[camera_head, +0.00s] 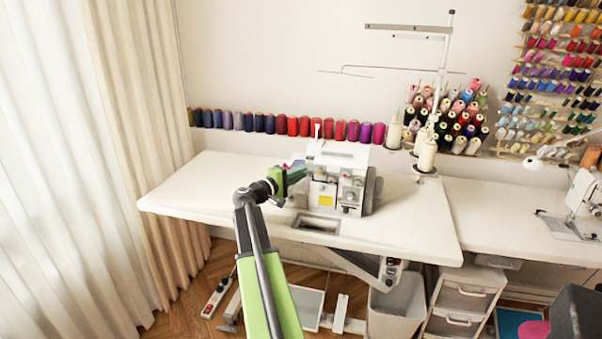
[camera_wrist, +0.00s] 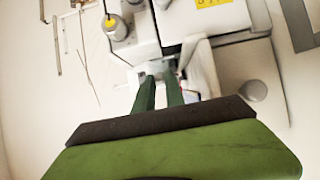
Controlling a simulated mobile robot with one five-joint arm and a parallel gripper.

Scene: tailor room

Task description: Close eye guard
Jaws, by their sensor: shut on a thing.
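The white overlock sewing machine (camera_head: 338,157) stands on the white table, with a yellow label on its front. My gripper (camera_head: 303,173) is at the left side of the machine, reached in from the front left. In the wrist view, the two dark green fingers of my gripper (camera_wrist: 163,72) are close together against the machine body (camera_wrist: 205,20). They are shut on a small pale part (camera_wrist: 155,68) at the machine, which looks like the eye guard. Its outline is mostly hidden by the fingers, and its angle cannot be told.
The table (camera_head: 180,195) is clear to the left of the machine. A rectangular opening (camera_head: 318,224) is in front of it. Thread cones (camera_head: 427,155) on a stand are at the right. A row of coloured spools (camera_head: 292,126) lines the wall behind.

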